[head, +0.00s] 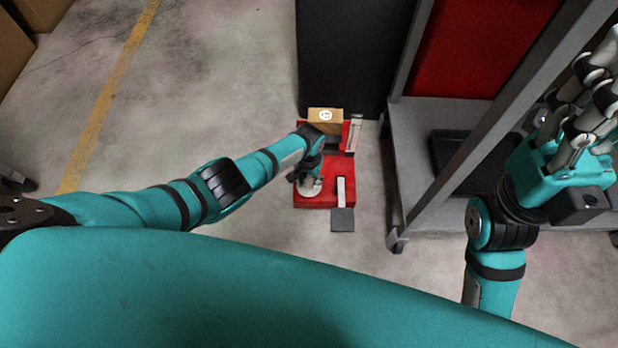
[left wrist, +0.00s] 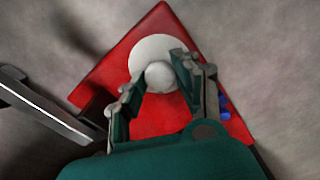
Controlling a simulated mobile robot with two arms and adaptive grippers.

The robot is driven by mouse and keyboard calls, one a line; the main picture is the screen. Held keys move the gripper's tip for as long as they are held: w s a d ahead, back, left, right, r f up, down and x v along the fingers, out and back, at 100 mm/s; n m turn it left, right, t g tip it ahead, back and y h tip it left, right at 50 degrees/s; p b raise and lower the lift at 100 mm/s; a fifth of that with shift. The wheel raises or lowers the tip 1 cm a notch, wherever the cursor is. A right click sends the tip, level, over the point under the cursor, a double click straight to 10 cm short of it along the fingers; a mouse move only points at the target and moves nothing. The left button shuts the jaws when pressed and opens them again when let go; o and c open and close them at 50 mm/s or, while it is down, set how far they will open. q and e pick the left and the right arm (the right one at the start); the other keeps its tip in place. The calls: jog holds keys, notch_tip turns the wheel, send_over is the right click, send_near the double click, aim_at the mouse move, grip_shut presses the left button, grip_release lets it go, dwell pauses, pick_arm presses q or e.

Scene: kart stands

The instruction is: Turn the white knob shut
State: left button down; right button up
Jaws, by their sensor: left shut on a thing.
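The white knob (left wrist: 160,76) sits on a round white base (left wrist: 150,50) on top of a red stand. My left gripper (left wrist: 153,88) is shut on the knob, with one finger on each side of it in the left wrist view. In the head view the white base (head: 310,186) shows just below my left gripper (head: 306,178), which hides most of the knob. My right gripper (head: 590,90) is raised at the right edge of the head view, away from the knob. Whether its fingers are open or shut is hard to tell.
A grey metal rack (head: 405,150) stands to the right.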

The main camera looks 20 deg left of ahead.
aim_at(309, 181)
dwell(0.4)
pick_arm(q)
jog(key=c, duration=0.9)
grip_release()
jog(key=shift+c, duration=0.2)
notch_tip(309, 181, up, 12)
